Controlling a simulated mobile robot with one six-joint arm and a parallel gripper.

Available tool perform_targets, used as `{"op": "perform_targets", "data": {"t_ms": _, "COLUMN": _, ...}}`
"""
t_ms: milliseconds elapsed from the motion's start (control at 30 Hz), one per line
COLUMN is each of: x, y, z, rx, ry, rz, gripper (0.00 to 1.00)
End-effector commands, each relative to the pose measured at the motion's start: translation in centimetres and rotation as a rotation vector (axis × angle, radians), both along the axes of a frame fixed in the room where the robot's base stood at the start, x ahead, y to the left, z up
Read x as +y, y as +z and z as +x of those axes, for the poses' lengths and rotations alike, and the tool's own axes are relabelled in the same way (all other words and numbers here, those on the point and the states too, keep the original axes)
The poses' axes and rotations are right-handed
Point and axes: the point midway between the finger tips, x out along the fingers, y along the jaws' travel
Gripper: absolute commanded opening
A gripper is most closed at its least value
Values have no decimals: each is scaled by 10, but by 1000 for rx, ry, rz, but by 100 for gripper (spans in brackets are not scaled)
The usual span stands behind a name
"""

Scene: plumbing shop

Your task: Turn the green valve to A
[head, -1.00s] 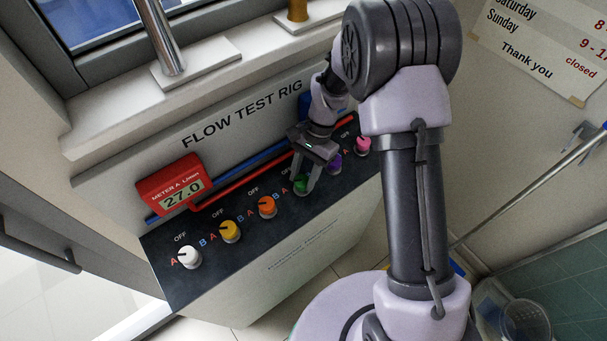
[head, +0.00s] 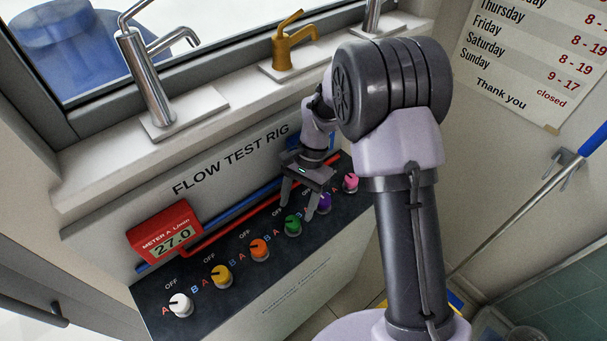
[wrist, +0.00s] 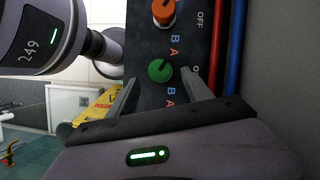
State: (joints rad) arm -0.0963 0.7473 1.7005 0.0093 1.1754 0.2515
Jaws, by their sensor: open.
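The green valve (head: 292,226) is a round knob in the row on the dark panel, between the orange and purple knobs. My gripper (head: 297,209) is open and empty, just above and behind the green valve. In the wrist view my gripper's fingers (wrist: 160,82) stand apart on either side of the knob, seemingly clear of it.
White (head: 181,305), yellow (head: 221,276) and orange (head: 260,249) knobs are left of the green one; purple (head: 324,204) and pink (head: 351,183) are right. A red meter (head: 165,232) reads 27.0. Red and blue pipes (head: 235,224) run behind. Taps stand on the sill (head: 220,100).

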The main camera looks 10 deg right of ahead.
Motion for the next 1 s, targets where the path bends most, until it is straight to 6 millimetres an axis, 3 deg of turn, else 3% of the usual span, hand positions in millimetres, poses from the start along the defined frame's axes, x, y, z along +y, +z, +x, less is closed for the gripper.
{"op": "perform_targets", "data": {"t_ms": 33, "x": -4, "y": 18, "z": 5, "rx": -5, "ry": -1, "rz": 0, "gripper": 59}}
{"op": "perform_targets", "data": {"t_ms": 200, "x": -17, "y": 66, "z": 20, "rx": -4, "ry": -2, "rz": 0, "gripper": 59}}
{"op": "perform_targets", "data": {"t_ms": 400, "x": -28, "y": 106, "z": 33, "rx": -1, "ry": 0, "rz": 0, "gripper": 59}}
{"op": "perform_targets", "data": {"t_ms": 567, "x": -31, "y": 117, "z": 37, "rx": -1, "ry": 0, "rz": -1, "gripper": 59}}
{"op": "perform_targets", "data": {"t_ms": 1000, "x": -32, "y": 118, "z": 36, "rx": -6, "ry": 2, "rz": 0, "gripper": 59}}
